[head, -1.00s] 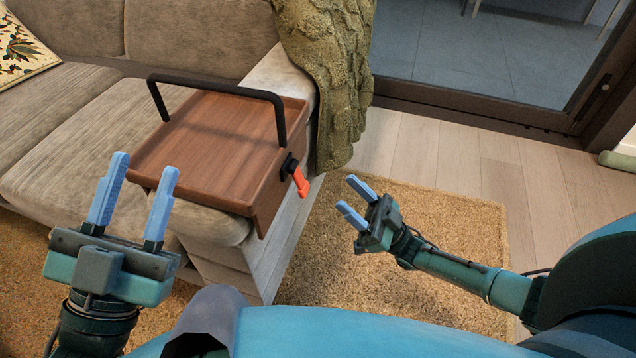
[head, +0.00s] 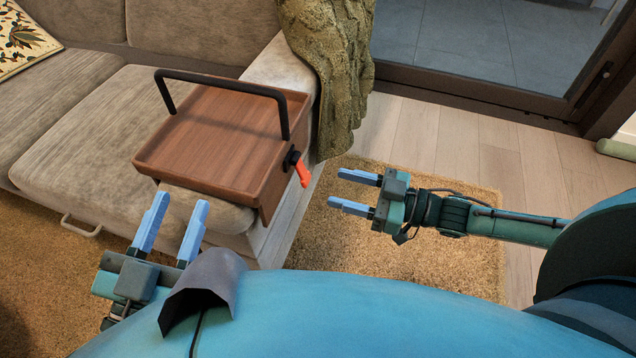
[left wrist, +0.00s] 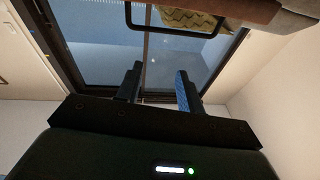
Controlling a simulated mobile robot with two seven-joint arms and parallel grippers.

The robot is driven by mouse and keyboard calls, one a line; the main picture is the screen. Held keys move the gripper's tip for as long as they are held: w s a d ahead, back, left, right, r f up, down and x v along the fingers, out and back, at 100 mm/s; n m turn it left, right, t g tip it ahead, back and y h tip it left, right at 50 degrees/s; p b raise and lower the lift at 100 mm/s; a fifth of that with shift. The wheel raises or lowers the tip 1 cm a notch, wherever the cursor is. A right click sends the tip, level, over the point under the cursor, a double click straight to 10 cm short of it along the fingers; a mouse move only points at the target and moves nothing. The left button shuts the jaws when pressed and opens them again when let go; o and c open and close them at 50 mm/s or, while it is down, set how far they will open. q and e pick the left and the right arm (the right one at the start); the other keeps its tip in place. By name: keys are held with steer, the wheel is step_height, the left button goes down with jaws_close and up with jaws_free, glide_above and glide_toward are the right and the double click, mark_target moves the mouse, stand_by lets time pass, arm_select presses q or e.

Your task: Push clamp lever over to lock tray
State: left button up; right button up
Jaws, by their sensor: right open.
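A brown wooden tray (head: 215,137) with a black bar handle (head: 232,84) sits over the sofa's arm end, its side panel hanging down the arm. A red-orange clamp lever (head: 302,172) on a black mount (head: 290,158) sticks out from the tray's right side, angled down to the right. My right gripper (head: 353,192) is open and empty, to the right of the lever and apart from it, fingers pointing left. My left gripper (head: 174,230) is open and empty, in front of the tray's near edge. In the left wrist view its fingers (left wrist: 158,85) stand apart.
A grey-beige sofa (head: 85,120) fills the left, with a green knitted throw (head: 335,75) over its arm. A tan shag rug (head: 440,185) covers the floor below my right gripper. A dark-framed glass door (head: 490,50) stands behind. The space between lever and right gripper is clear.

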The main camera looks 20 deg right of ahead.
mark_target(309, 181)
steer(key=b+x, duration=0.1)
steer(key=x, duration=0.3)
steer(key=shift+w+a+f, duration=0.1)
steer(key=shift+w+a, duration=0.05)
steer(key=shift+a, duration=0.1)
steer(key=shift+w+a, duration=0.4)
steer(key=shift+a, duration=0.1)
arm_select(q)
steer(key=shift+w+r+m+t+h, duration=0.3)
steer(key=shift+r+m+t+h, duration=0.1)
steer(key=shift+r, duration=0.3)
arm_select(e)
steer(key=shift+c, duration=0.3)
steer(key=c, duration=0.9)
steer(key=shift+a+f+b, duration=0.15)
steer(key=shift+b, duration=0.45)
steer(key=shift+w+a+f+t+y+b, duration=0.1)
steer(key=shift+f+t+y+b, duration=0.05)
steer(key=shift+t+y+b, duration=0.2)
arm_select(q)
steer(key=shift+w+a+r+m+t+h, duration=0.1)
steer(key=shift+w+r+m+t+h, duration=0.1)
steer(key=shift+r+m+h, duration=0.3)
steer(key=shift+w+r+m+t+h, duration=0.1)
steer(key=shift+r+m+t+h, duration=0.1)
steer(key=shift+r+m+h, duration=0.3)
